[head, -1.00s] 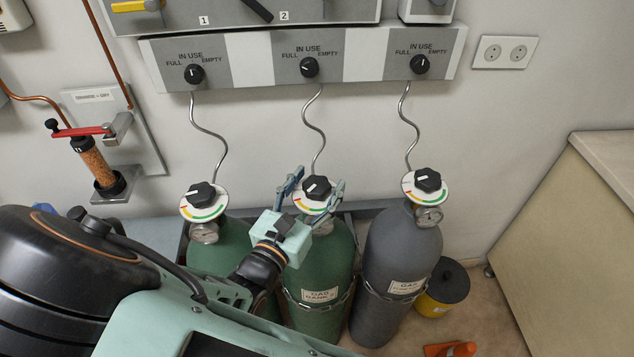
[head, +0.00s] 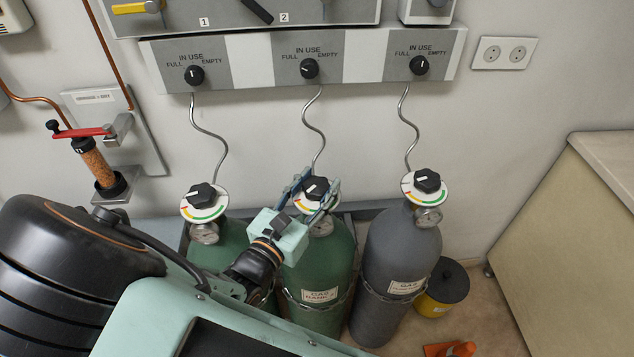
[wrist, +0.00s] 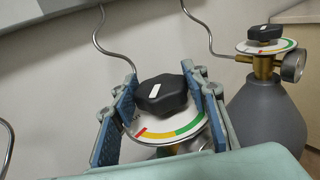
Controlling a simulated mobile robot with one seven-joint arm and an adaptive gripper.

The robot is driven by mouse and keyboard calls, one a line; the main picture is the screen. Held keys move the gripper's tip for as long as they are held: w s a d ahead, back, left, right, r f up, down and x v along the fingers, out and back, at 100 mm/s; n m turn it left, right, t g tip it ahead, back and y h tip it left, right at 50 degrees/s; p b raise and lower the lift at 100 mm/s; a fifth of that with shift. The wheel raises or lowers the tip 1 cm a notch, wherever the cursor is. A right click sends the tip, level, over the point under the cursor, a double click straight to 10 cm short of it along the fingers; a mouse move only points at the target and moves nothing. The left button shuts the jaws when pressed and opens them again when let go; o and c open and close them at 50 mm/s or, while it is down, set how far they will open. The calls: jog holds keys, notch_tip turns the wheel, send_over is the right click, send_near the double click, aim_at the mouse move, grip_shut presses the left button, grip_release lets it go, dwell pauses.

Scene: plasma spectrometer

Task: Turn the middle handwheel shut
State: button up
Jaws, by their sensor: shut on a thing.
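The middle handwheel (head: 314,189) is a black lobed knob with a white mark, on a white dial with red, yellow and green bands. It tops the middle green cylinder (head: 325,262). My gripper (head: 316,186) reaches it from the front, with one finger on each side. In the wrist view the handwheel (wrist: 163,95) sits between the blue finger pads of my gripper (wrist: 160,98), which is shut on it. The dial's colour bands (wrist: 170,134) show below the knob.
The left handwheel (head: 201,196) and right handwheel (head: 427,181) stand on neighbouring cylinders. Thin bent pipes rise to the grey panel (head: 250,60) with three selector knobs.

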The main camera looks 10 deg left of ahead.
jog(key=m+g+h+p, duration=0.1)
jog(key=m+g+h, duration=0.1)
jog(key=m+h, duration=0.1)
jog(key=shift+h, duration=0.9)
jog(key=shift+m+g+h, duration=1.3)
jog(key=shift+g, duration=0.1)
jog(key=o, duration=1.2)
jog(key=shift+s, duration=0.1)
jog(key=v, duration=1.2)
